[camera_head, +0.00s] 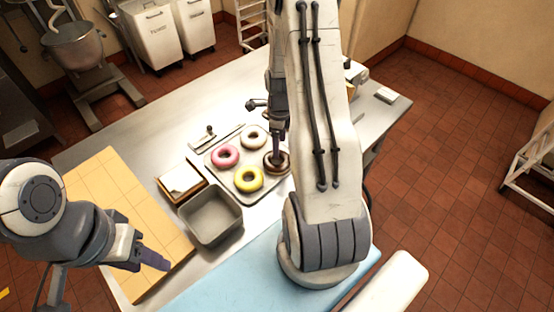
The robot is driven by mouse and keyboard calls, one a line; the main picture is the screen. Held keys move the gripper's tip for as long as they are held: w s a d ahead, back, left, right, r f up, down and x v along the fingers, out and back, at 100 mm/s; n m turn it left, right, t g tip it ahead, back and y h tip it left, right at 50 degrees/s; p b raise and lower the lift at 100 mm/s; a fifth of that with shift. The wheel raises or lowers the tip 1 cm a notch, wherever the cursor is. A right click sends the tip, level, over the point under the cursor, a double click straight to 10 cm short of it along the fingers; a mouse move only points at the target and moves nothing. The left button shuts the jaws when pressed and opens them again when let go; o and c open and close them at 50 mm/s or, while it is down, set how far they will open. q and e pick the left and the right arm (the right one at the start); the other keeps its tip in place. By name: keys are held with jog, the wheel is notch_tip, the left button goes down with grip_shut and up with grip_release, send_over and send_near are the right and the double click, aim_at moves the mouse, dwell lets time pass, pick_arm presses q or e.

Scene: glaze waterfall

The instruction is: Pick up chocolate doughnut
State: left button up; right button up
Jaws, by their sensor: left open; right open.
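The chocolate doughnut (284,168) lies at the right side of a metal tray (233,172), next to a yellow doughnut (249,179), a pink doughnut (225,156) and a white doughnut (253,138). My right gripper (278,156) points down with its fingers at the chocolate doughnut and hides part of it. It is open; I cannot tell whether a finger touches the doughnut or sits in its hole. My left gripper (153,260) is open and empty over the right edge of the tan board.
A grey bin (210,216) and a small box with white paper (181,180) stand left of the tray. A tan gridded board (115,190) lies further left. A light blue mat (235,280) covers the front. My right arm hides the table's right part.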

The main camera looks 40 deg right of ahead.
jog(key=shift+s+f+p, duration=0.15)
jog(key=shift+f+p, duration=0.3)
jog(key=shift+f, duration=1.3)
grip_shut()
